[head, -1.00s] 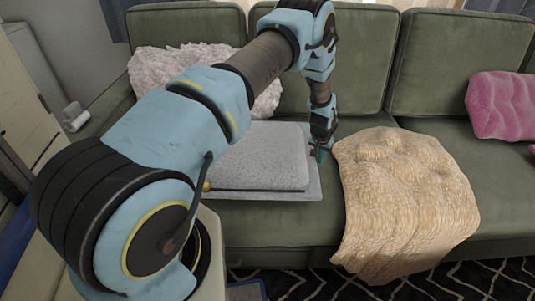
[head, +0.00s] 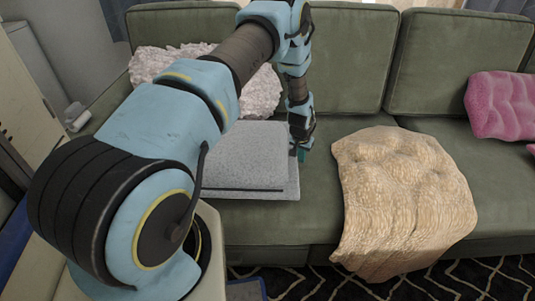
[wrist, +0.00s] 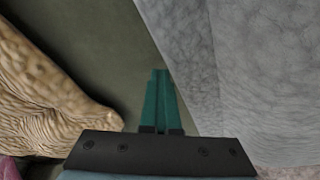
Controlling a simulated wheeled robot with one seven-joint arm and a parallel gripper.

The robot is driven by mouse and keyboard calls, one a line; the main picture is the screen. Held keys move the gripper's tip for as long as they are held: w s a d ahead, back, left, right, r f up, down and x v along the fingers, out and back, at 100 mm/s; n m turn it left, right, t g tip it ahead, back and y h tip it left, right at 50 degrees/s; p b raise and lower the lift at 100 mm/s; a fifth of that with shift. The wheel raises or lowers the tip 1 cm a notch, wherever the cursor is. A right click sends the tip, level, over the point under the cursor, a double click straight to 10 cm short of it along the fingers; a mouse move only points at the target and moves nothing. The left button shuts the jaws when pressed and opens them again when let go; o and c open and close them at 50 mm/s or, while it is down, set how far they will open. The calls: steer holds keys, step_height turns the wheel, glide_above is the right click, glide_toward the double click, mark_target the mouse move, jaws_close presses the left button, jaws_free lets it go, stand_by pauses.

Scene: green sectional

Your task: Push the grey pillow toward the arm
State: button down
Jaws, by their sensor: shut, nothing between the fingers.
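The grey pillow (head: 245,160) lies flat on the left seat of the green sofa in the head view, its left part hidden behind my arm. It fills the right side of the wrist view (wrist: 265,70). My gripper (head: 300,153) is at the pillow's right edge, pointing down. In the wrist view its teal fingers (wrist: 160,100) are together with nothing between them, beside the pillow's edge; I cannot tell whether they touch it. The sofa's left arm is mostly hidden by my arm.
A tan blanket (head: 405,195) drapes over the seat to the right, with bare green seat (head: 320,190) between it and the pillow. A fluffy whitish pillow (head: 265,95) leans on the backrest behind. A pink pillow (head: 500,105) is far right.

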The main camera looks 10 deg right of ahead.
mark_target(277, 142)
steer(key=shift+w+a+p, duration=0.25)
steer(key=shift+w+a, duration=0.2)
steer(key=shift+a, duration=1.9)
steer(key=shift+w+a+p, duration=0.2)
steer(key=shift+w+a, duration=0.25)
steer(key=shift+a, duration=1.95)
steer(key=shift+w+a+p, duration=0.25)
steer(key=shift+w+a, duration=0.2)
steer(key=shift+a, duration=1.9)
steer(key=shift+d, duration=0.15)
steer(key=shift+s+d+b, duration=0.25)
steer(key=shift+d+b, duration=0.05)
steer(key=shift+d, duration=0.8)
steer(key=shift+s+d+b, duration=0.2)
steer(key=shift+d+b, duration=0.1)
steer(key=shift+d, duration=0.75)
steer(key=shift+r+p, duration=4.15)
steer(key=shift+r, duration=2.9)
